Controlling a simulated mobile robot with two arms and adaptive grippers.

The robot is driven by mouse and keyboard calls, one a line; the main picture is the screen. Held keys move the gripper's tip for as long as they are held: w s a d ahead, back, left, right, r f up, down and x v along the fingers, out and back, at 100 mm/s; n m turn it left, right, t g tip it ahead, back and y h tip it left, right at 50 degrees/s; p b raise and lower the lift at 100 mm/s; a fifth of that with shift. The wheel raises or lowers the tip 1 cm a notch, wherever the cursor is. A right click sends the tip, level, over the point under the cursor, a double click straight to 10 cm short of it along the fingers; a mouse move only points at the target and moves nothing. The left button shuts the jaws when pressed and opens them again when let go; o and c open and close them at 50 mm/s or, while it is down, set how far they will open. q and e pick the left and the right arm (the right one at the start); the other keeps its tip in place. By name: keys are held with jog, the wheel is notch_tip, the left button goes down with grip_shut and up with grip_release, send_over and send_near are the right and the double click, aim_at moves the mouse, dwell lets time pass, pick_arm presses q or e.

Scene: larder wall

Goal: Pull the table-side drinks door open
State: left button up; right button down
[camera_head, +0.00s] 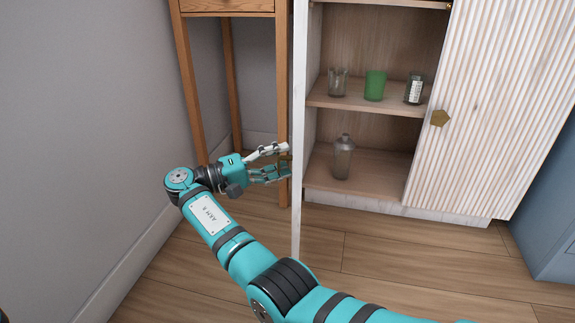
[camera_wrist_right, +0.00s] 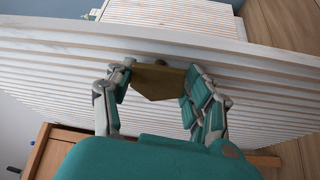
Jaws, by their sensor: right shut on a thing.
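The table-side drinks door (camera_head: 298,120) stands swung out from the cabinet and shows almost edge-on in the head view. In the right wrist view its ribbed white face (camera_wrist_right: 215,50) crosses the picture. My right gripper (camera_head: 283,160) is at the table side of this door. In the right wrist view, my right gripper (camera_wrist_right: 158,73) has its fingers on both sides of the brass door knob (camera_wrist_right: 156,83) and is shut on it. The knob is mostly hidden by the fingers in the head view. My left gripper is out of view.
A wooden table (camera_head: 226,5) stands left of the open door, close to my right gripper. The cabinet shelves (camera_head: 330,99) hold two glasses, a jar and a shaker (camera_head: 342,158). The other ribbed door (camera_head: 490,110) is shut. A grey wall (camera_head: 80,130) bounds the left.

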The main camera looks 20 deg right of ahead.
jog(key=shift+w+r, duration=0.15)
jog(key=shift+r, duration=0.1)
jog(key=c, duration=0.7)
grip_release()
jog(key=shift+o, duration=0.9)
jog(key=shift+f, duration=0.1)
